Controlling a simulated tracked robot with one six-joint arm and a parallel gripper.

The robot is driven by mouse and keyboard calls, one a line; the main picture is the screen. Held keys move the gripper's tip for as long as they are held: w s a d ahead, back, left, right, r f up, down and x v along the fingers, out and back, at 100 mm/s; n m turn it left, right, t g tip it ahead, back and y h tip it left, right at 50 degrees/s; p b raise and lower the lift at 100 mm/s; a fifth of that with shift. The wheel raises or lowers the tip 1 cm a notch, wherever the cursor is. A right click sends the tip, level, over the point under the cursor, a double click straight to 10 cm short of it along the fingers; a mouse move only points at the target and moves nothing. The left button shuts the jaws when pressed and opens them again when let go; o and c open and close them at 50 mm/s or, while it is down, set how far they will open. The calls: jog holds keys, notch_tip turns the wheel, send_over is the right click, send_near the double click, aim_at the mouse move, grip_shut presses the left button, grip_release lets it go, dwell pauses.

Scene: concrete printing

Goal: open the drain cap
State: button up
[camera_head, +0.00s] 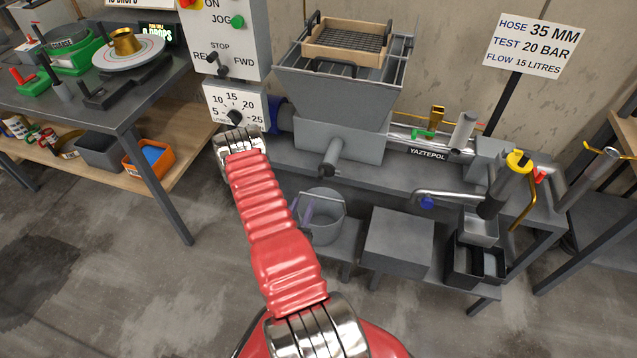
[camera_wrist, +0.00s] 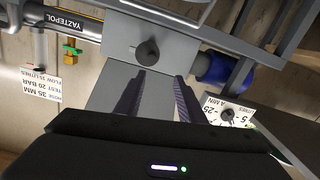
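The drain cap appears to be the dark grey round end of a short stub (camera_head: 332,157) low on the front of the hopper base. In the wrist view this round cap (camera_wrist: 147,52) faces me, just beyond the fingertips and slightly left of centre between them. My gripper (camera_wrist: 159,77) is open and empty, with a finger on each side and clear space between. No contact with the cap shows.
A grey bucket (camera_head: 322,217) stands below the stub. The hopper (camera_head: 345,85) holds a wooden-framed sieve (camera_head: 346,40). A blue motor part (camera_wrist: 222,68) lies right of the fingers in the wrist view. A dial panel (camera_head: 238,108) stands left. A grey box (camera_head: 398,240) sits right of the bucket.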

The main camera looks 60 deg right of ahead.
aim_at(320, 179)
jog(key=shift+s+a+f, duration=0.15)
jog(key=shift+s+f, duration=0.05)
jog(key=shift+s, duration=0.35)
jog(key=shift+s+a+f, duration=0.15)
jog(key=shift+s+f, duration=0.05)
jog(key=shift+s, duration=0.35)
jog(key=d, duration=0.4)
jog(key=w+d, duration=0.1)
jog(key=d, duration=0.4)
jog(key=w+d, duration=0.1)
jog(key=d, duration=0.3)
jog(key=shift+w+d, duration=0.1)
jog(key=shift+d, duration=0.25)
jog(key=shift+c, duration=0.6)
grip_shut()
